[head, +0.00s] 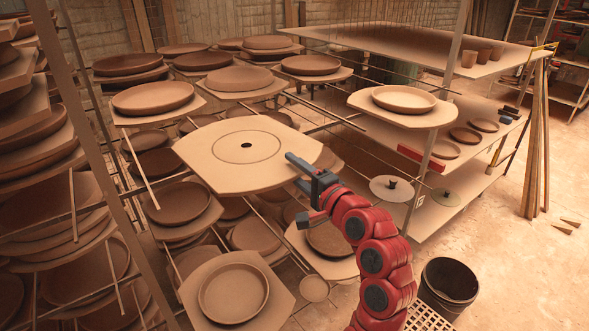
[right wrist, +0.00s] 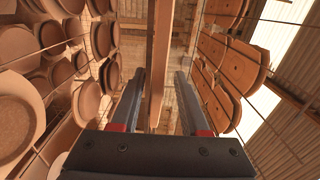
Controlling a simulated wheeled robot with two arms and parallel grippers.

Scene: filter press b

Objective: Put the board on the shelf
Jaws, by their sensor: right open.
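My left gripper is out of view.
A dish on a board (head: 403,99) sits right of the board, and another (head: 233,293) sits below in front. A rack post (head: 437,125) stands to the right. Stacked dishes (head: 40,140) fill the left side. A black bucket (head: 449,284) stands on the floor at lower right.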

